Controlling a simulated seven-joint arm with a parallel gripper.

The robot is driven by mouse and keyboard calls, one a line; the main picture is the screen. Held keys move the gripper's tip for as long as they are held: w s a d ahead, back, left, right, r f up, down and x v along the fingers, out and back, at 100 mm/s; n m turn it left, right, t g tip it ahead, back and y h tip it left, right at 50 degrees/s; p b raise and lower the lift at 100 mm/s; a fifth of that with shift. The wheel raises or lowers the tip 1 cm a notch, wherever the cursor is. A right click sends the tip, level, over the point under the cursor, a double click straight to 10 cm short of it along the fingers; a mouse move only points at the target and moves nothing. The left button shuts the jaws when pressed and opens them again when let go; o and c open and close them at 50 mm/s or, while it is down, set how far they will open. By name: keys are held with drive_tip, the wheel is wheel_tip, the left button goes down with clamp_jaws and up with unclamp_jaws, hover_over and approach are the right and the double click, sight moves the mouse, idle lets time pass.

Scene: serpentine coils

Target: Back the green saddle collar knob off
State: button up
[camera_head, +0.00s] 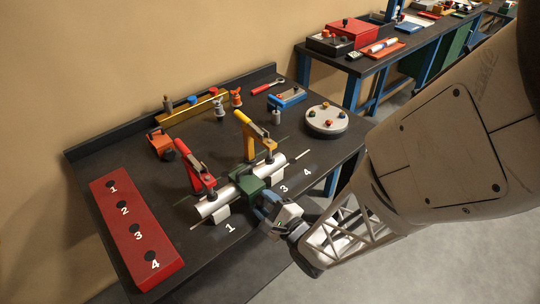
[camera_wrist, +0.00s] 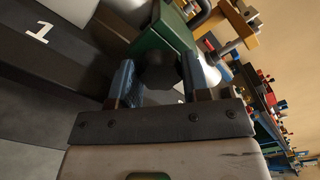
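The green saddle collar (camera_head: 246,187) sits around the white pipe (camera_head: 211,207) on the dark bench; its green body also shows in the wrist view (camera_wrist: 166,28). Its dark faceted knob (camera_wrist: 160,71) faces my gripper in the wrist view. My gripper (camera_head: 270,210) is at the collar's near side. Its two blue fingers (camera_wrist: 159,80) stand on either side of the knob, close to its edges. I cannot tell whether they touch it. In the head view the gripper hides the knob.
A red-handled clamp (camera_head: 196,165) and a yellow-handled clamp (camera_head: 252,134) stand along the pipe, flanking the collar. A red numbered block (camera_head: 135,232) lies at the left. A round grey stand (camera_head: 325,121) is at the right. Bench surface between block and pipe is clear.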

drive_tip(key=shift+c, duration=1.2)
